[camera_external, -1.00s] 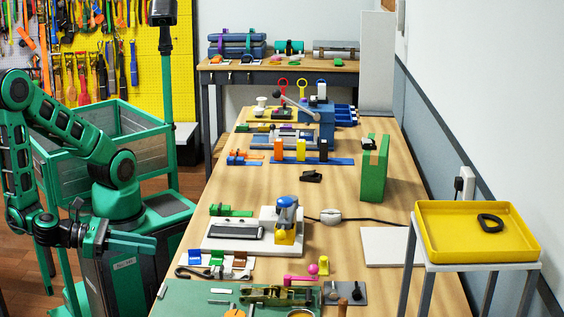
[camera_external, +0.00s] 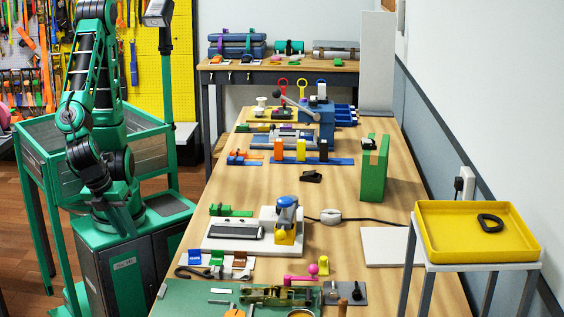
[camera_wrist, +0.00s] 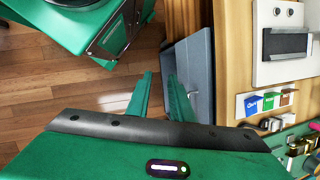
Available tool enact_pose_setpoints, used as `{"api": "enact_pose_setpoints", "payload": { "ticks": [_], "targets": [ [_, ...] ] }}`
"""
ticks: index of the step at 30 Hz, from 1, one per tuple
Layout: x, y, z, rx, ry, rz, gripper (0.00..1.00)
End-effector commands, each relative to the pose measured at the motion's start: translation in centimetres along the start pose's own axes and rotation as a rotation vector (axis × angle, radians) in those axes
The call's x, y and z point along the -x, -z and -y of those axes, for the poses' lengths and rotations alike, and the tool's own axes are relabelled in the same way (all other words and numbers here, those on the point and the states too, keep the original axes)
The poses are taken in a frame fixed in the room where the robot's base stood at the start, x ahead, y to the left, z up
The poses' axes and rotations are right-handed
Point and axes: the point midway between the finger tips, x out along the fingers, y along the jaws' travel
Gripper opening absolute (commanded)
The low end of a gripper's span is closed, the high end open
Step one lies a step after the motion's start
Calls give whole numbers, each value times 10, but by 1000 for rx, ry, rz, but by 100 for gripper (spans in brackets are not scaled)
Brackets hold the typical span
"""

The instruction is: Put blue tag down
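The blue tag (camera_external: 195,258) is on a white card (camera_external: 208,271) near the left edge of the long bench. A green tag (camera_external: 217,257) and a brown tag (camera_external: 240,259) are beside it. In the wrist view the blue tag (camera_wrist: 251,106) is at the right, next to the green one, well to the right of my gripper (camera_wrist: 160,76).
A white board with a dark pad (camera_external: 236,232) and a blue-topped device (camera_external: 287,217) is behind the tags. A green mat (camera_external: 190,298) with metal parts is in front. A yellow tray (camera_external: 480,257) stands at right. A dark strap loop (camera_external: 190,273) is by the card.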

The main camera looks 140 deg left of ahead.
Motion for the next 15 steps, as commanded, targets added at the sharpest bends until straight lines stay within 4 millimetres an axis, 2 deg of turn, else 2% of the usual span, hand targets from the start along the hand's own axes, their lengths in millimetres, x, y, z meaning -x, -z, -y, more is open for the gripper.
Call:
{"api": "enact_pose_setpoints", "payload": {
  "ticks": [9,15],
  "targets": [
    [58,-29,-42,303,-176,-197,20],
    [80,-44,-64,417,-222,-249,20]
  ]
}}
